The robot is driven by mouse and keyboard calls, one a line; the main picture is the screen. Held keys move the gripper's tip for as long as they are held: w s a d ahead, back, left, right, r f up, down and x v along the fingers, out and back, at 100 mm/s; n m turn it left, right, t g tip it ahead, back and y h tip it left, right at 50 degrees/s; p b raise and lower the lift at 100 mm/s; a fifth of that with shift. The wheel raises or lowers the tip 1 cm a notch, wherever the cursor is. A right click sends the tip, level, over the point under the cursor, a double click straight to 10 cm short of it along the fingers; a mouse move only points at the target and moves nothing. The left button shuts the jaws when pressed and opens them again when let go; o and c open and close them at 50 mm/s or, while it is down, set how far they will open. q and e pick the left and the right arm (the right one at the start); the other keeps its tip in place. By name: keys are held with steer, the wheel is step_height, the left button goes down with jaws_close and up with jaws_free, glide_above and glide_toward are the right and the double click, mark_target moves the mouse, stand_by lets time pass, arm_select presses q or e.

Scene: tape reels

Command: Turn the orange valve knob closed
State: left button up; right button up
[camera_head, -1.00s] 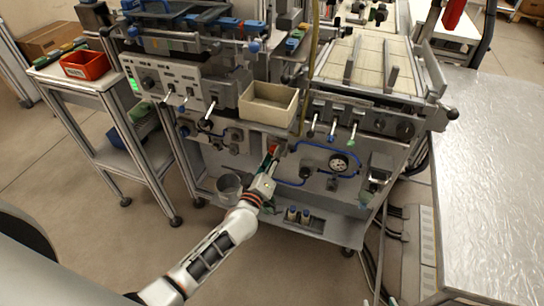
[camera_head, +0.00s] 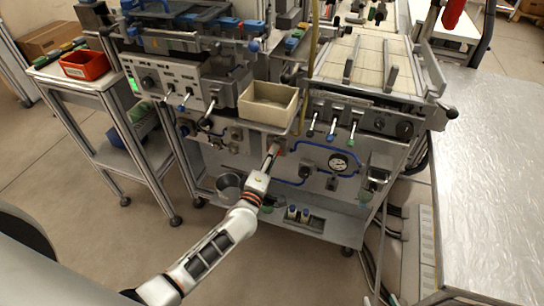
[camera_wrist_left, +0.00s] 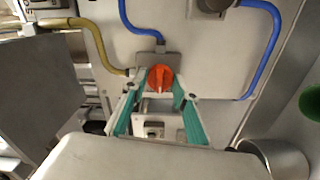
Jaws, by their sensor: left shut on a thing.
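The orange valve knob (camera_wrist_left: 160,77) sits on a grey block on the machine's front panel, with blue and yellow hoses beside it. My left gripper (camera_wrist_left: 161,84) reaches it from the front. Its two teal-padded fingers stand on either side of the knob and are shut on it. In the head view, my left gripper (camera_head: 273,153) is at the panel under the beige bin and mostly hides the knob. My right gripper is not in view.
A beige bin (camera_head: 268,104) juts out above the gripper. A pressure gauge (camera_head: 339,162) and blue hoses are to the right. A metal cup (camera_head: 229,184) hangs to the left. A side table with a red tray (camera_head: 85,64) stands further left. The floor in front is clear.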

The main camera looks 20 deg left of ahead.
stand_by(0.3)
arm_select(q)
steer(key=o, duration=1.1)
steer(key=s, duration=1.2)
steer(key=shift+a, duration=0.25)
